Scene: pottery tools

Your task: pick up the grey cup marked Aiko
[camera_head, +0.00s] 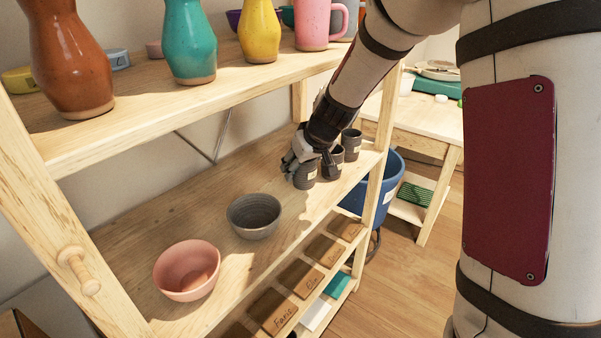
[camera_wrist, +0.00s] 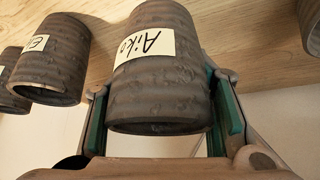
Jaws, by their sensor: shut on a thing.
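The grey cup marked Aiko (camera_wrist: 165,85) fills the middle of the wrist view, its cream label reading "Aiko" upside down. My gripper (camera_wrist: 165,118) has a green-padded finger on each side of this cup and is shut on it. In the head view my gripper (camera_head: 304,165) is at the right end of the middle shelf, around the grey cup (camera_head: 305,178), which is partly covered by the fingers. I cannot tell whether the cup still touches the shelf.
Another labelled grey cup (camera_wrist: 52,62) stands close beside it, with more grey cups near. A grey bowl (camera_head: 254,216) and pink bowl (camera_head: 187,270) sit on the middle shelf (camera_head: 150,215). The upper shelf (camera_head: 240,85) with vases is above; a shelf post (camera_head: 382,165) is close right.

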